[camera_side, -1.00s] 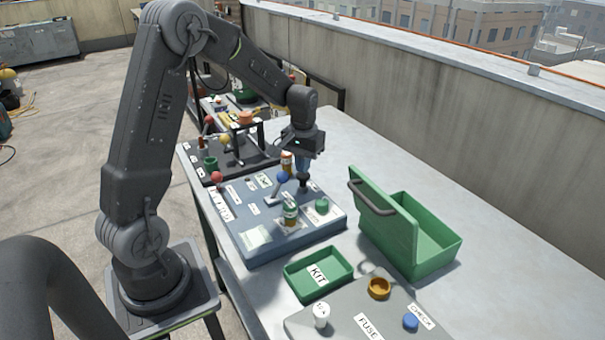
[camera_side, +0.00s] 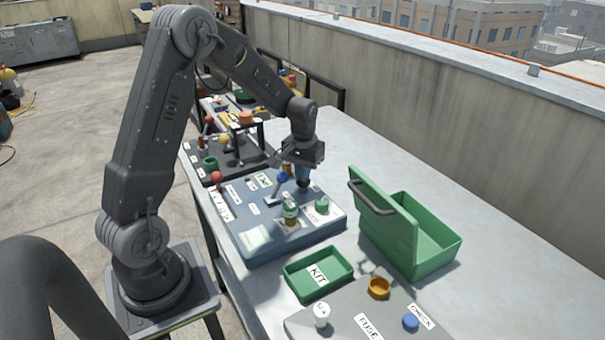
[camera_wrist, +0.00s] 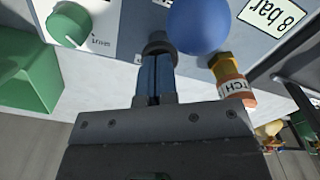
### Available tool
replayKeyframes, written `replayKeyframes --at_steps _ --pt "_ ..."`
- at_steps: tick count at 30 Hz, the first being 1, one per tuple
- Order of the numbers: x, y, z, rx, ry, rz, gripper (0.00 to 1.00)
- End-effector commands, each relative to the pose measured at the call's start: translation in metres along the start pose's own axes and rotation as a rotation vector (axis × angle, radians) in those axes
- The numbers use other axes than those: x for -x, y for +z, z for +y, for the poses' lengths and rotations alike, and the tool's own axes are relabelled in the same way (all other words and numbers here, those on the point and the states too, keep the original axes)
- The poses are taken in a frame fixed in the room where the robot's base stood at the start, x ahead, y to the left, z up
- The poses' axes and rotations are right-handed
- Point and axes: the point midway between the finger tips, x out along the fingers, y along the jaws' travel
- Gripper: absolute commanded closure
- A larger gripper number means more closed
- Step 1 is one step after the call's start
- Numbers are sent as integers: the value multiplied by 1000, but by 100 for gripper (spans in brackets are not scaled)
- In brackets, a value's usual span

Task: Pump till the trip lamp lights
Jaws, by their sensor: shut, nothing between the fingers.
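My gripper (camera_side: 303,180) is shut, pointing down over the far right part of the blue-grey pump panel (camera_side: 262,232). Its blue fingers (camera_wrist: 155,72) hold nothing; their tips meet a round black plunger knob (camera_wrist: 158,43) in the wrist view. They look to be touching it from above. A blue ball on a lever (camera_side: 283,177) stands just left of the fingers; it fills the top of the wrist view (camera_wrist: 200,22). I cannot pick out the trip lamp with certainty, or tell whether it is lit.
A green knob (camera_side: 322,205) and a green-topped cylinder (camera_side: 290,213) stand on the panel near the gripper. An orange-and-yellow labelled part (camera_wrist: 230,80) is close by. A green open box (camera_side: 432,240) and KIT tray (camera_side: 330,285) stand nearby.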

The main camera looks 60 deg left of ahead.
Motion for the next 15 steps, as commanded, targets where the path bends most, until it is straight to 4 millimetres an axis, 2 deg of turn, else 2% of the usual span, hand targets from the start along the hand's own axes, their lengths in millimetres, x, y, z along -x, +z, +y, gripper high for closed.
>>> replayKeyframes --at_steps 5,15 --pt "-1 0 0 0 0 0 100" --pt "21 0 0 0 0 0 100"
